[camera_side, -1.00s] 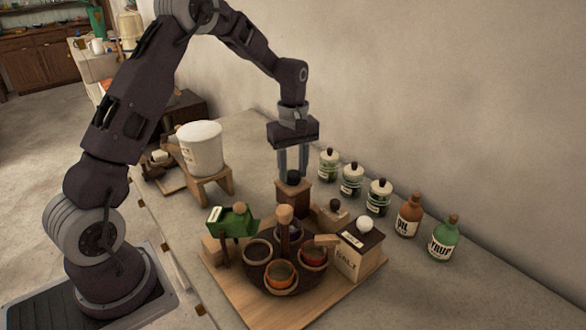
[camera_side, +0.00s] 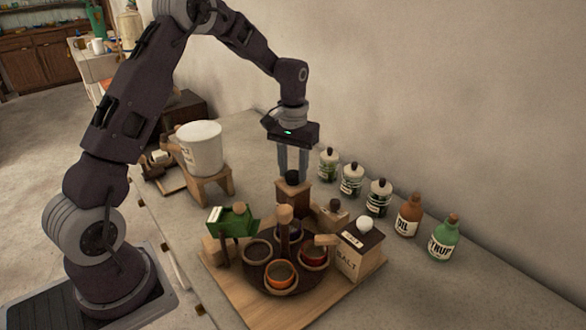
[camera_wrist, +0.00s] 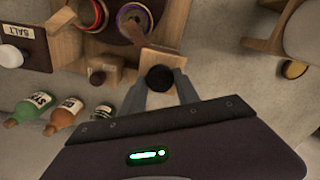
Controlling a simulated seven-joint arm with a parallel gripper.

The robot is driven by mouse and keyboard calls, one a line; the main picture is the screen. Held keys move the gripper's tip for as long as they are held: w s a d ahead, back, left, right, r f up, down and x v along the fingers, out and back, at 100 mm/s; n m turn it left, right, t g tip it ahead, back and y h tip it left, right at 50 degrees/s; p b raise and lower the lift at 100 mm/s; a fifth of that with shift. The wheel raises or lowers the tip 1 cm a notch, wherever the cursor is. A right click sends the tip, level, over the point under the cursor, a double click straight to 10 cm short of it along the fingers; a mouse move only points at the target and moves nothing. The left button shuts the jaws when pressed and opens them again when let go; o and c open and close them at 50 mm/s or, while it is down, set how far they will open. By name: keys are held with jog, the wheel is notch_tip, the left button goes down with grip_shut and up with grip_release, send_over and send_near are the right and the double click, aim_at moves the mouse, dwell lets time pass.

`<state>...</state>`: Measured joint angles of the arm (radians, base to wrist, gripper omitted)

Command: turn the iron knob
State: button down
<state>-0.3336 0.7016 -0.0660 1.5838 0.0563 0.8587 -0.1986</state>
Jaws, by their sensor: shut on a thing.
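The iron knob (camera_side: 292,177) is small, round and black, on top of a wooden post or box (camera_side: 293,196) at the back of the wooden board. In the wrist view the knob (camera_wrist: 160,78) lies between my two fingers. My gripper (camera_side: 292,174) points straight down from above and is shut on the knob, a finger on each side. The fingertips partly hide the knob in the side view.
A round carousel of several bowls (camera_side: 281,276) stands in front of the post. A salt box (camera_side: 359,251) is to the right and a green device (camera_side: 232,221) to the left. Several bottles and jars (camera_side: 379,197) line the wall; a white bucket (camera_side: 201,148) stands left.

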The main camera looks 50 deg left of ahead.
aim_at(293, 173)
jog(key=m, duration=0.7)
dwell(0.6)
jog(key=c, duration=0.9)
grip_release()
jog(key=shift+r, duration=0.1)
notch_tip(293, 173, up, 6)
jog(key=shift+r, duration=0.5)
